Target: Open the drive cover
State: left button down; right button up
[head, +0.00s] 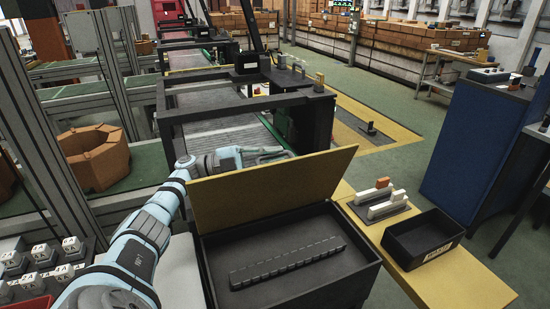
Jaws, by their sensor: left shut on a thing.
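The drive cover (270,190) appears to be the flat mustard-yellow lid standing raised at the back edge of a dark open box (366,276). A ridged black strip (288,262) lies inside the box. My left arm comes in from the left and reaches around behind the lid. My left gripper (284,154) is shut at the lid's top edge, with its lower part hidden behind the panel. The exact contact on the edge is hard to see. My right gripper is not in view.
A black tray (423,241) and a rack of white and orange pieces (383,201) sit on the yellow table (458,285) at right. A black machine frame (245,97) stands behind the lid. Lettered blocks (41,255) are at lower left. Blue cabinet (470,140) at right.

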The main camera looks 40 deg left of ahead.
pick_arm(q)
jog(key=c, duration=1.7)
grip_release()
jog(key=shift+a, duration=0.1)
jog(key=shift+o, duration=0.2)
jog(key=v, duration=0.7)
jog(key=shift+s+a, duration=0.1)
jog(key=shift+a, duration=0.1)
jog(key=shift+f, duration=0.1)
